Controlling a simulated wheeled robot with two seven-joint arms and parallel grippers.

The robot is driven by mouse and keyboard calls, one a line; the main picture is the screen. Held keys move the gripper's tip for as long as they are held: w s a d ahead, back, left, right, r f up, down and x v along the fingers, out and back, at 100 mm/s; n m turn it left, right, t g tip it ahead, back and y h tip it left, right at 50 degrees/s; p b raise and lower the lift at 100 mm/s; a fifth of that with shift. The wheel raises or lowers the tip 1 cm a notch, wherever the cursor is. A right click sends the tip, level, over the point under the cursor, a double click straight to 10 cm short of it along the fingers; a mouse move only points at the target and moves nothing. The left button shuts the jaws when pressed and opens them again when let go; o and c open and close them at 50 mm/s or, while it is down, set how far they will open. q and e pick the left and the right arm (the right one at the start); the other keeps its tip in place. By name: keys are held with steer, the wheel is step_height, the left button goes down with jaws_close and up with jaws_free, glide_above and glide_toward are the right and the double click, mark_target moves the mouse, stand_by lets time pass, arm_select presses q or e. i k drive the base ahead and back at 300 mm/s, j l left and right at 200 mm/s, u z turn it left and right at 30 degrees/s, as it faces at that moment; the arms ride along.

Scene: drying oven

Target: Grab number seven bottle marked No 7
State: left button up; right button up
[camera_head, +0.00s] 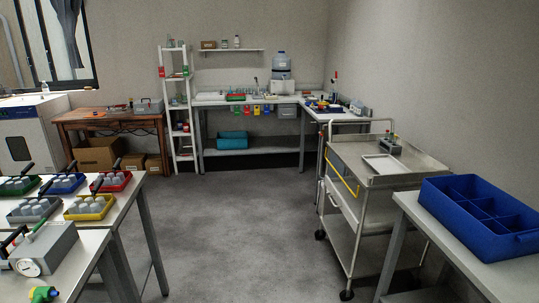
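No bottle with a readable No 7 mark shows. Small grey-white capped bottles stand in coloured trays on the left table: a green tray (20,191), a blue tray (52,190), a red tray (124,184), a dark grey tray (36,218) and a yellow tray (106,213). Any labels on them are too small to read. A small rack with several bottle-like items (390,143) stands on the steel trolley. Neither of my grippers is in view.
The steel trolley (350,152) stands right of centre, carrying a flat tray (383,168). A divided blue crate (483,240) sits on the right table (436,222). A grey device with a gauge (28,267) is front left. The middle floor (235,230) is clear.

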mark_target(359, 112)
steer(key=i, duration=1.15)
steer(key=i+l+u, duration=0.1)
steer(key=i, duration=1.1)
steer(key=i+u, duration=0.1)
steer(key=i, duration=1.05)
steer(key=i+l, duration=0.15)
steer(key=i, duration=1.05)
steer(key=i+j+u, duration=0.2)
steer(key=i+u, duration=0.15)
steer(key=i, duration=0.85)
steer(key=i+l+u, duration=0.15)
steer(key=i+u, duration=0.25)
steer(key=i, duration=0.8)
